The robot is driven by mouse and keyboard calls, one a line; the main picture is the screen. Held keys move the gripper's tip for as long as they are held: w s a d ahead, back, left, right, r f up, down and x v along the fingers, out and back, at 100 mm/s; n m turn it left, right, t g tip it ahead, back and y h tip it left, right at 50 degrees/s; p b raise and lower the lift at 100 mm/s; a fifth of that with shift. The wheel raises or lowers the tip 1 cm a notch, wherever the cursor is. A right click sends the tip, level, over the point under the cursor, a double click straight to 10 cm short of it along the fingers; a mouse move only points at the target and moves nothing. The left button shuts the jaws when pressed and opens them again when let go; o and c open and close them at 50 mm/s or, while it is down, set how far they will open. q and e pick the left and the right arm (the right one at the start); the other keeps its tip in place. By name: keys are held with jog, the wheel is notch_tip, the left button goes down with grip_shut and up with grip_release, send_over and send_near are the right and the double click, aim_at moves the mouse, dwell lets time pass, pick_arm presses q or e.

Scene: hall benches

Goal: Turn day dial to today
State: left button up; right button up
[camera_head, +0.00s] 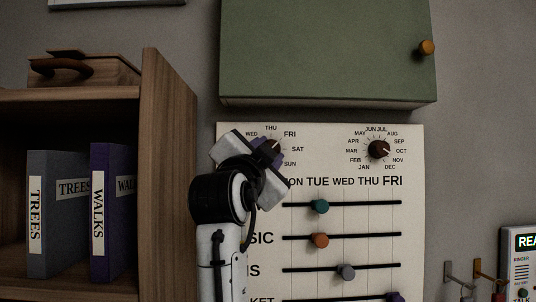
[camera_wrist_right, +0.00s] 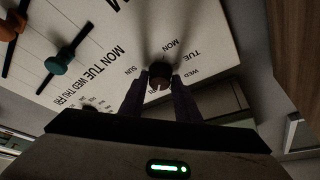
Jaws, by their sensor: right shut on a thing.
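The day dial (camera_head: 272,147) is a dark round knob at the upper left of a cream board (camera_head: 414,220). WED, THU, FRI, SAT and SUN show around it; my gripper hides the other labels. Its pale mark seems to point up and right, towards FRI. My right gripper (camera_head: 268,152) is shut on the dial. In the right wrist view, the two fingers sit on either side of the dial (camera_wrist_right: 160,73), with SUN, MON, TUE and WED readable beyond. My left gripper is not in view.
A dark month dial (camera_head: 379,149) is at the board's upper right. Sliders with a teal knob (camera_head: 320,206) and an orange knob (camera_head: 319,240) lie below. A green cabinet (camera_head: 320,50) hangs close above. A wooden shelf (camera_head: 168,170) with binders stands at the left.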

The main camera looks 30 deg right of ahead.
dwell(0.3)
jog(key=o, duration=1)
jog(key=shift+o, duration=0.2)
